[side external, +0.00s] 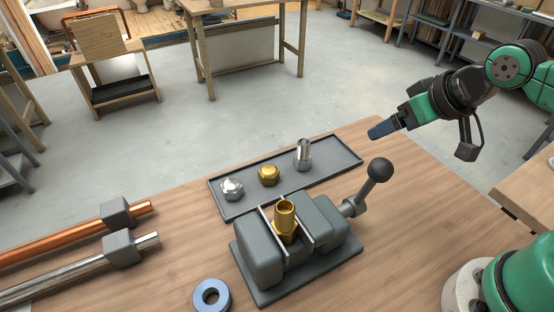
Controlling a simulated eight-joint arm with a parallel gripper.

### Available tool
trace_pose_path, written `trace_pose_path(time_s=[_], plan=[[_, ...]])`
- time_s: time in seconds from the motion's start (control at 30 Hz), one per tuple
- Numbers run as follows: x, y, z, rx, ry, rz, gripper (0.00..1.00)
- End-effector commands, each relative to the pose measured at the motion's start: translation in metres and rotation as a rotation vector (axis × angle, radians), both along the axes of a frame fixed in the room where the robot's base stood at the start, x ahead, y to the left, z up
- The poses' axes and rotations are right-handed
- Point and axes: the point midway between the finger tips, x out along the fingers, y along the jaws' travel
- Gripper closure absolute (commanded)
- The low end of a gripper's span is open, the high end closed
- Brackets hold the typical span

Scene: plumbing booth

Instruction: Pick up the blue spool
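The blue spool (224,297) is a ring with a hole in its middle. It lies flat on the wooden table at the bottom of the side external view, just left of the vise, partly cut by the lower picture edge. My gripper (381,129) is in the air at the upper right, beyond the vise handle and well away from the spool. Its blue-tipped end points left and slightly down. The fingers appear edge-on, so I cannot tell whether they are open or shut.
A grey vise (262,250) with a brass fitting (285,217) and a raised ball handle (378,170) stands between gripper and spool. A shallow tray (334,155) holds metal fittings. Copper and silver pipes (75,236) lie left. Bare table surrounds the spool's left side.

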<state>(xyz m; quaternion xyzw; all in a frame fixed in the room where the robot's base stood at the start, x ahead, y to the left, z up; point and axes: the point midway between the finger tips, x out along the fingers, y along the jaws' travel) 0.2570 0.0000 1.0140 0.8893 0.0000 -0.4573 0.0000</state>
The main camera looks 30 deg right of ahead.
Motion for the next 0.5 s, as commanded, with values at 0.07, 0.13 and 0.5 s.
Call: trace_pose_path(time_s=[0.07, 0.13, 0.5], plan=[[0.0, 0.0, 0.0, 0.0, 0.0, 0.0, 0.0], [0.0, 0.0, 0.0, 0.0, 0.0, 0.0, 0.0], [0.0, 0.0, 0.02, 0.0, 0.0, 0.0, 0.0]])
